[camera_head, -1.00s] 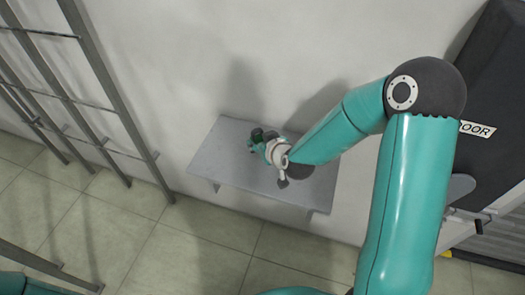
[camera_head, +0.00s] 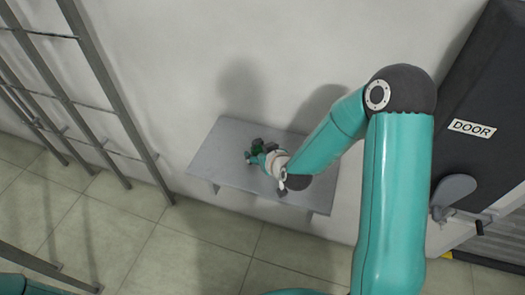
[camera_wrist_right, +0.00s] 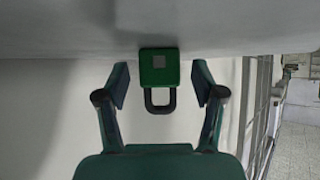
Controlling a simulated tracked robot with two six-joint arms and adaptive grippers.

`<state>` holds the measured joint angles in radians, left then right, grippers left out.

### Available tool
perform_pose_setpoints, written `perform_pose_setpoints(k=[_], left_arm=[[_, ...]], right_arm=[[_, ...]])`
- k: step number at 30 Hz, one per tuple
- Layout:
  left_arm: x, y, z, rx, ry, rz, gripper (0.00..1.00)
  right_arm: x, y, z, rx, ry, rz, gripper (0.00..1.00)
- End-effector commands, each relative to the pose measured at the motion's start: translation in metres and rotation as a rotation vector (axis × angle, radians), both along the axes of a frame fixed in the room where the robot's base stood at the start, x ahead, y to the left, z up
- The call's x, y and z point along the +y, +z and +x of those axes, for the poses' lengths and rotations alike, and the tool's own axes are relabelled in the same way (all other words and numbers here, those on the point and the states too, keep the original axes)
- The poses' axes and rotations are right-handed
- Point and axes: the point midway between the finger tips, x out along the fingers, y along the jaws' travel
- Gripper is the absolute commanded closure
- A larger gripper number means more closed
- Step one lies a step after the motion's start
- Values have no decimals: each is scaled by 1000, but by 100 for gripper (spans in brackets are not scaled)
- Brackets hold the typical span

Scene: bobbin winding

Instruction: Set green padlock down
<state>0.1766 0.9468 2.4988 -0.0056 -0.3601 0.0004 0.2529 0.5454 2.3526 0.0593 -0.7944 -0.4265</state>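The green padlock (camera_wrist_right: 159,68) shows in the right wrist view, with a grey square on its body and a dark shackle pointing toward my gripper. Its body meets the grey shelf surface (camera_wrist_right: 60,28), which is at the top of that view. My right gripper (camera_wrist_right: 161,84) is open, with one finger on each side of the padlock and a visible gap on both sides. In the head view my right gripper (camera_head: 252,152) is low over the wall shelf (camera_head: 222,145); the padlock is small and hard to separate from the fingers there. My left gripper is out of view.
Grey metal bars (camera_head: 95,75) stand on the left. A dark door (camera_head: 480,130) with a DOOR sign and a grey handle is on the right. The shelf is bare around my gripper. Tiled floor lies below.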

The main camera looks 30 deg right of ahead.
Motion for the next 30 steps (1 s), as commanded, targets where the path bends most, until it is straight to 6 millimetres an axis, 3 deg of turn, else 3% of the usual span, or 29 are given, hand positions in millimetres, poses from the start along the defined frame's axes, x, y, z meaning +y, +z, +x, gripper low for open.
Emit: perform_pose_setpoints(k=[11, 21, 23, 30], left_arm=[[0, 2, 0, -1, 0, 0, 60], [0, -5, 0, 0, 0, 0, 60], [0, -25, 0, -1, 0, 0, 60], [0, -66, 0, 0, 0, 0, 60]], right_arm=[[0, 4, -3, -1, -1, -1, 32], [3, 38, -52, -3, -2, -1, 32], [1, 31, -51, -3, -8, -13, 32], [-3, 39, -60, 2, -18, -28, 32]])
